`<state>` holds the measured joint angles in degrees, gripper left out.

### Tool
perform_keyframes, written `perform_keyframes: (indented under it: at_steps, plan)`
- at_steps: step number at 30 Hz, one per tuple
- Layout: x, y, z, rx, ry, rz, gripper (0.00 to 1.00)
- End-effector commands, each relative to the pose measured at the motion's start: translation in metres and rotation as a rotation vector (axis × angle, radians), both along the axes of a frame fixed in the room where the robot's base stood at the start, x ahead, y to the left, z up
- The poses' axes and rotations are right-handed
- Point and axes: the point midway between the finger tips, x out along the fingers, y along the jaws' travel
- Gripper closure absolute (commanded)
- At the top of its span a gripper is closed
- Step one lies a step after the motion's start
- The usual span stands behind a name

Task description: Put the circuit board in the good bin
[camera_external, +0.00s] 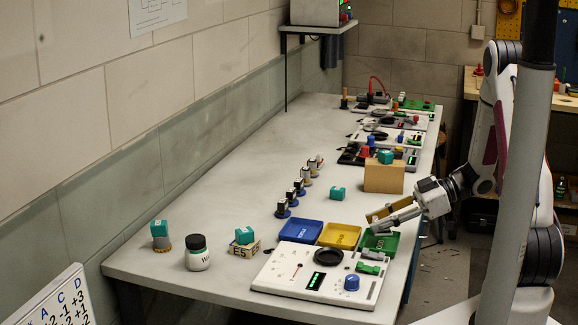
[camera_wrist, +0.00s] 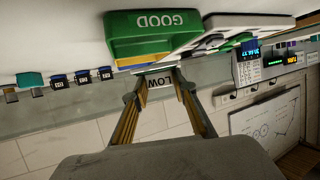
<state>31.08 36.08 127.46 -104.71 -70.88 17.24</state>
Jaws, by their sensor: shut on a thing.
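The good bin (camera_external: 391,249) is a green tray on the bench, behind the nearest panel. In the wrist view the good bin (camera_wrist: 128,50) appears upside down, with GOOD on its wall. My gripper (camera_external: 370,222) hovers just above this bin, pointing left. In the wrist view my gripper (camera_wrist: 158,92) has its two gold-lined fingers apart, shut on a small piece at the tips. I take the piece to be the circuit board. A pale patch marked LOW shows between the tips. The piece's outline is unclear, and the fingers hide it in the external view.
A yellow bin (camera_external: 340,236) and a blue bin (camera_external: 300,232) stand left of the good bin. A panel with a blue knob (camera_external: 351,283) lies in front. A cardboard box (camera_external: 384,177) stands behind. Several small servos stand to the left.

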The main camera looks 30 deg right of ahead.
Motion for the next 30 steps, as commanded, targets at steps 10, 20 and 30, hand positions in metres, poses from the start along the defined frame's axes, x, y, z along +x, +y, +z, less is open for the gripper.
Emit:
perform_keyframes:
  at_steps: [10,20,30]
  plan:
    - [0.000,0.000,-0.013,0.002,0.003,0.000,0.93]
    - [0.000,0.000,-0.039,0.000,0.001,0.000,0.93]
    - [0.000,0.000,-0.041,0.000,0.000,0.000,0.93]
